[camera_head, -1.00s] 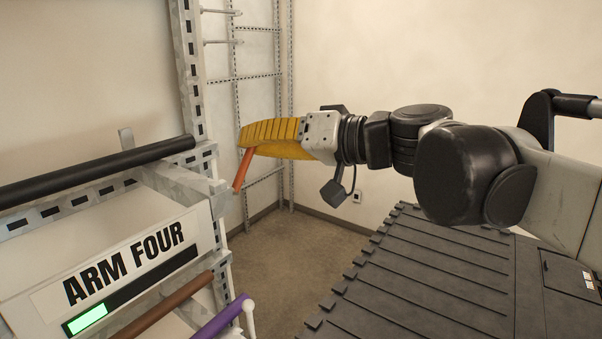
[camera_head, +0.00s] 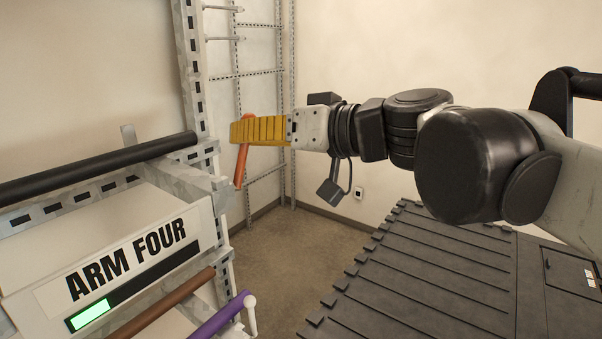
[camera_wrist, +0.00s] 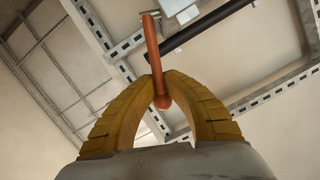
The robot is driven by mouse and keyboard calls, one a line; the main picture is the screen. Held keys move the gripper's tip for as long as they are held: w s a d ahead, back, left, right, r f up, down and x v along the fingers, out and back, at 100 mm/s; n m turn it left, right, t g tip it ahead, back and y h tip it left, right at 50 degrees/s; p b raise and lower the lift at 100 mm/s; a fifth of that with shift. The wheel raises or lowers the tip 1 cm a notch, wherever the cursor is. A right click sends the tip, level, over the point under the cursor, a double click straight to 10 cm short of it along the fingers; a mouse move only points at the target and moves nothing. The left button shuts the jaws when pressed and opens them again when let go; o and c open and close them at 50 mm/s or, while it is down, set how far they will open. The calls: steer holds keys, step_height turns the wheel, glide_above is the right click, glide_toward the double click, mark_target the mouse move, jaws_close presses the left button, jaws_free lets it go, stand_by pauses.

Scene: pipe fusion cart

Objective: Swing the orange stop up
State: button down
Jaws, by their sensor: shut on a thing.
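The orange stop (camera_head: 241,165) is a thin rod at the end of a grey rack arm (camera_head: 215,190). In the head view it stands steep, nearly upright, its top leaning slightly right. My gripper (camera_head: 238,132) has yellow ribbed fingers and reaches in from the right, shut on the stop near its upper end. In the wrist view the stop (camera_wrist: 152,45) runs between the two fingertips (camera_wrist: 160,82), and its rounded end shows just inside them. The stop's lower joint is not clear.
A black pipe (camera_head: 90,168) lies on the rack arm to the left. Below are the "ARM FOUR" sign (camera_head: 125,260), a brown pipe (camera_head: 165,302) and a purple pipe (camera_head: 220,318). A dark ribbed deck (camera_head: 430,275) lies at the lower right. Open floor (camera_head: 275,255) lies between.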

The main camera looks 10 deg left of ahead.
steer(key=shift+s+a+r+n+t, duration=0.15)
steer(key=shift+s+a+n+t, duration=0.15)
steer(key=shift+s+n, duration=0.35)
steer(key=shift+s+a+r+n+t, duration=0.1)
steer(key=shift+s+a+n+t, duration=0.2)
steer(key=shift+s+n, duration=0.5)
steer(key=shift+w+n, duration=0.1)
steer(key=shift+n, duration=0.15)
steer(key=shift+h, duration=0.3)
steer(key=shift+c, duration=1.1)
jaws_free()
steer(key=shift+d, duration=0.1)
